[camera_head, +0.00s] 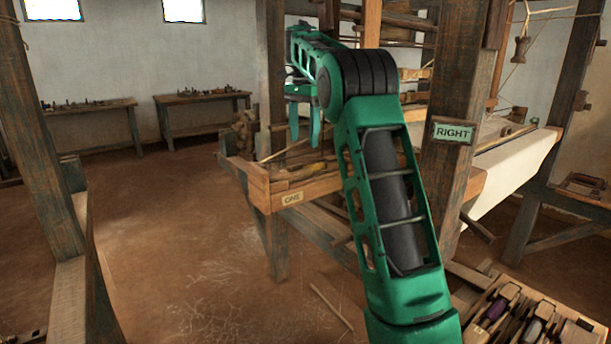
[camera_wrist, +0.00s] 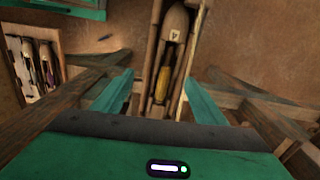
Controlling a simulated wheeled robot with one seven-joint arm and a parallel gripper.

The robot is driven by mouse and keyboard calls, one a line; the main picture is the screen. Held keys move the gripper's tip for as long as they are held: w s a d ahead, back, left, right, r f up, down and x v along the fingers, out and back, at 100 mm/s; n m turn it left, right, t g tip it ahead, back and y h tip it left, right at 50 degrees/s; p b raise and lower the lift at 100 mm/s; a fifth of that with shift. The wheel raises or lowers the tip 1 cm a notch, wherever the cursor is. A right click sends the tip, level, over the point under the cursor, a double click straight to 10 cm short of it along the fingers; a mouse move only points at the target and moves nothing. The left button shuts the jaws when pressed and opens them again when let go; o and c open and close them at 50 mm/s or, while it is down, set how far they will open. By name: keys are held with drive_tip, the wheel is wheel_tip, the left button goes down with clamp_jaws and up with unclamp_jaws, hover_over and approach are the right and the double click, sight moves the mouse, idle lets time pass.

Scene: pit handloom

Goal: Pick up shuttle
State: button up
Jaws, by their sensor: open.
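In the wrist view a long wooden shuttle (camera_wrist: 177,28) with a yellow bobbin and a small pale label lies lengthwise in a narrow wooden tray. My green gripper (camera_wrist: 158,77) is open, with one finger on each side of the shuttle in the picture and nothing held. The fingers appear to be above the tray's contents.
A crate of several shuttles (camera_head: 492,312) sits at lower right, also at left in the wrist view (camera_wrist: 38,68). A loom post (camera_head: 455,120) marked RIGHT stands beside my arm. Another post (camera_head: 40,130) stands at left. Open floor (camera_head: 180,240) lies left of the loom.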

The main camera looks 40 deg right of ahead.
sight(301, 164)
drive_tip(key=f, duration=0.3)
drive_tip(key=w+f, duration=0.1)
drive_tip(key=f, duration=0.7)
drive_tip(key=shift+w, duration=0.35)
drive_tip(key=shift+r, duration=0.1)
drive_tip(key=shift+c, duration=0.3)
drive_tip(key=c, duration=1.3)
drive_tip(key=shift+o, duration=0.2)
wheel_tip(301, 164, up, 10)
